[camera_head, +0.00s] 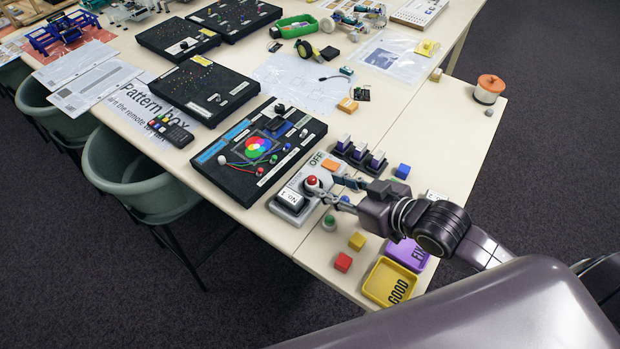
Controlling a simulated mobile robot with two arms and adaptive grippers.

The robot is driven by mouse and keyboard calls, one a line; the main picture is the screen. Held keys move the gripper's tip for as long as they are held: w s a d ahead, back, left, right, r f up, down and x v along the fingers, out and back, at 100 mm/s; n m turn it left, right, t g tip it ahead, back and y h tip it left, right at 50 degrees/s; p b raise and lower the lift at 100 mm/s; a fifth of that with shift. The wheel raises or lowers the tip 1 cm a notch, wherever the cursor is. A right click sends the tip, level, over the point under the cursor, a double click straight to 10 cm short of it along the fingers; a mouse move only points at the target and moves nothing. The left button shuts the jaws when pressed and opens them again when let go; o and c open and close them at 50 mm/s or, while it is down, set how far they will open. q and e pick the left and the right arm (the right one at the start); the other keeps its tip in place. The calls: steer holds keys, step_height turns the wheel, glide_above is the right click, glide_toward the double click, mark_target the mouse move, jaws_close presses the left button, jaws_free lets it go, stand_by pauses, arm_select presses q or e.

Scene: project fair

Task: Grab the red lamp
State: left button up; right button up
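The red lamp (312,181) has a round red top over a pale base. It shows in the head view at the tips of my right gripper (322,192), in front of a grey box with OFF and ON labels (290,200). The fingers are right up against the lamp and partly cover its base. I cannot tell whether they are closed on it, or whether its base rests on something. A similar green-topped lamp (329,221) stands on the table just below the gripper. My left gripper is not in view.
A yellow GOOD tray (369,291) and a purple tray (418,241) sit at the near edge. A black board with a colour wheel (233,190) lies left. The table's right part is fairly clear.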

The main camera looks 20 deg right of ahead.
mark_target(314, 180)
steer(key=x, duration=0.1)
steer(key=p+x, duration=0.1)
steer(key=x, duration=0.1)
steer(key=shift+w+a+r+p, duration=0.15)
steer(key=shift+a+r+p, duration=0.1)
steer(key=shift+p, duration=0.05)
steer(key=x, duration=0.2)
steer(key=shift+w+a+f, duration=0.1)
steer(key=shift+w+f, duration=0.05)
steer(key=shift+f, duration=0.15)
steer(key=shift+c, duration=0.4)
steer(key=c, duration=0.5)
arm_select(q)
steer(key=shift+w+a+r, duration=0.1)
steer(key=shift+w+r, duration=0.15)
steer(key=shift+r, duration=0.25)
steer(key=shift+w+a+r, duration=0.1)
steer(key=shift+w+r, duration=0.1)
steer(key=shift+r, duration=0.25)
arm_select(e)
steer(key=shift+c, duration=0.9)
steer(key=shift+r, duration=0.15)
